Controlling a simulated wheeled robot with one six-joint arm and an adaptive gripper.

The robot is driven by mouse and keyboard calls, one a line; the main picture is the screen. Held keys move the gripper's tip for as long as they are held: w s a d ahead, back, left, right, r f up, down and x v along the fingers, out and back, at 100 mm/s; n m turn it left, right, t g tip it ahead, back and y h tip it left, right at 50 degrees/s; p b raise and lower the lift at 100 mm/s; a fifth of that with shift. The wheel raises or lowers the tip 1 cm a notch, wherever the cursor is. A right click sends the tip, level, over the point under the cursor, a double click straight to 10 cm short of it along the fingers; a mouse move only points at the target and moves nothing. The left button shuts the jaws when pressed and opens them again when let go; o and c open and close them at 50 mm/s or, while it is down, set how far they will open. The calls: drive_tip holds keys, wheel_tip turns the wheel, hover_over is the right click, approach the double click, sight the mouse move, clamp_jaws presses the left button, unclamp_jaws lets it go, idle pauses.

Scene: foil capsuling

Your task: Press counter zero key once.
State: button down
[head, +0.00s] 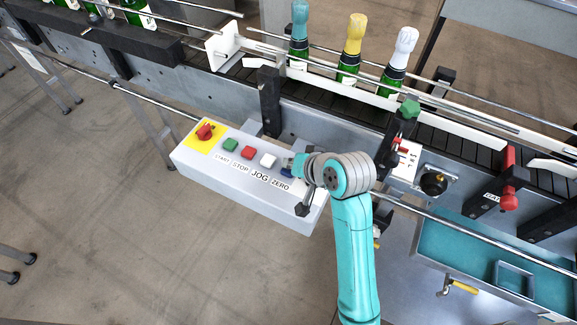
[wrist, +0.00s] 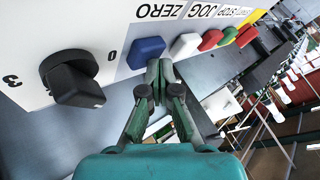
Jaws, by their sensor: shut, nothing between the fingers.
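The blue zero key (wrist: 146,52) sits on the white control box beside the printed word ZERO. In the head view, a small part of the blue key (head: 287,173) shows beneath my gripper (head: 290,162). In the wrist view my gripper (wrist: 159,72) is shut and empty, its fingertips appearing right beside the blue key. I cannot tell whether they touch it. The control box (head: 230,185) lies along the front of the conveyor.
The white jog key (head: 268,160) is close to my fingertips; red (head: 248,153) and green (head: 230,145) keys and a red emergency knob (head: 205,131) lie further left. A black rotary knob (wrist: 75,78) is on the other side. Foil-topped bottles (head: 352,47) stand on the conveyor behind.

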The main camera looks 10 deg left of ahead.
drive_tip(key=shift+r, duration=0.8)
drive_tip(key=shift+r, duration=2.55)
